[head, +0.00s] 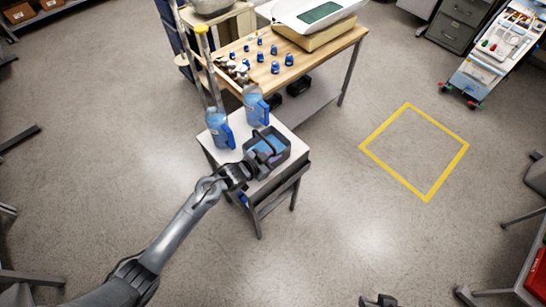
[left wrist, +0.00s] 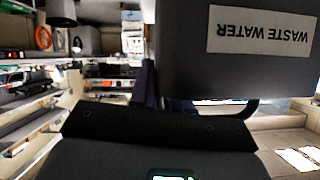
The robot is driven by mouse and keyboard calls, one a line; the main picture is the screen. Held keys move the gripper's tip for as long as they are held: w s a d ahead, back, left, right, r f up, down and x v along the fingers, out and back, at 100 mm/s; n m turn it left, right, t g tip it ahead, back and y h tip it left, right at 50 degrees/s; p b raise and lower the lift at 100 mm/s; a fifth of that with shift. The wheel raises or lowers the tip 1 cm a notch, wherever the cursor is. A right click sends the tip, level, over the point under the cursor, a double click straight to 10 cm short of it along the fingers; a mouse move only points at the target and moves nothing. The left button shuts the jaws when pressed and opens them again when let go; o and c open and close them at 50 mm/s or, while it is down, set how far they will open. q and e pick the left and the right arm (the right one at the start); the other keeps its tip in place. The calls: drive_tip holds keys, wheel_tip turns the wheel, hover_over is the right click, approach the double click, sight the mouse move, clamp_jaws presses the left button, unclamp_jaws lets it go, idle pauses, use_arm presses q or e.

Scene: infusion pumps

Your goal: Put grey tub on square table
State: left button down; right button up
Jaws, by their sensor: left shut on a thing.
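My left gripper (head: 252,167) is shut at the tub's near left side. In the left wrist view the tub's grey wall (left wrist: 180,60) fills the upper right, with an upside-down "WASTE WATER" label; the fingertips are hard to make out. A dark piece at the bottom edge looks like my right gripper (head: 378,301); its jaws are unclear.
Two blue jugs, one at left (head: 219,130) and one behind (head: 255,106), stand on the square table close to the tub. A wooden table (head: 318,60) with several small blue items adjoins behind. A yellow floor square (head: 433,190) is empty.

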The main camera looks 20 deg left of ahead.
use_arm(q)
drive_tip(key=shift+w+r, duration=0.1)
drive_tip(key=c, duration=1.4)
unclamp_jaws()
drive_tip(key=o, duration=0.3)
